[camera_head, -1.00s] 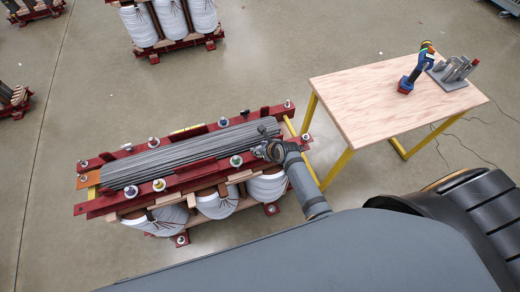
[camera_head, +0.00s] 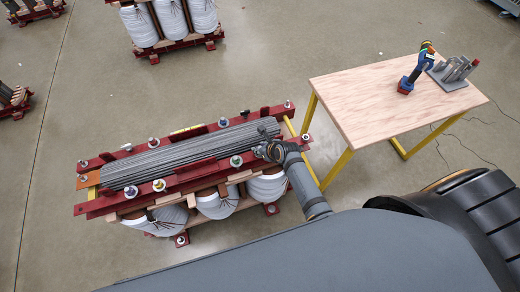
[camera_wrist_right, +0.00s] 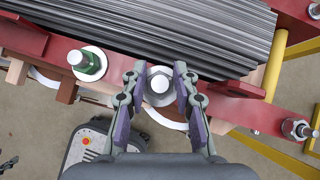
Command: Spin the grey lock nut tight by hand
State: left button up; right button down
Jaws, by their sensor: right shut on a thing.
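The grey lock nut (camera_wrist_right: 159,84) sits on a pale washer on the red clamp beam (camera_wrist_right: 225,104) in the right wrist view, with the bolt end showing at its centre. My right gripper (camera_wrist_right: 161,86) is shut on the nut, with one finger on each side of it. In the head view my right gripper (camera_head: 262,151) is at the near right part of the red frame, and it hides the nut there.
A stack of grey steel sheets (camera_head: 190,146) lies along the frame behind the gripper. A green-topped bolt (camera_wrist_right: 90,63) stands left of it. White coils (camera_head: 216,204) hang below. A wooden table (camera_head: 380,95) with a blue power tool (camera_head: 417,70) stands at right.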

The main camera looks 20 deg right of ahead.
dwell(0.3)
jog(key=shift+s+r+m+p, duration=0.15)
jog(key=shift+m+p, duration=0.15)
jog(key=shift+p, duration=0.4)
jog(key=shift+m+h+p, duration=0.7)
jog(key=shift+p, duration=0.05)
jog(key=c, duration=1.4)
grip_release()
jog(key=shift+f+b, duration=0.3)
jog(key=shift+b, duration=0.2)
jog(key=shift+c, duration=0.2)
jog(key=o, duration=0.5)
jog(key=shift+r, duration=0.15)
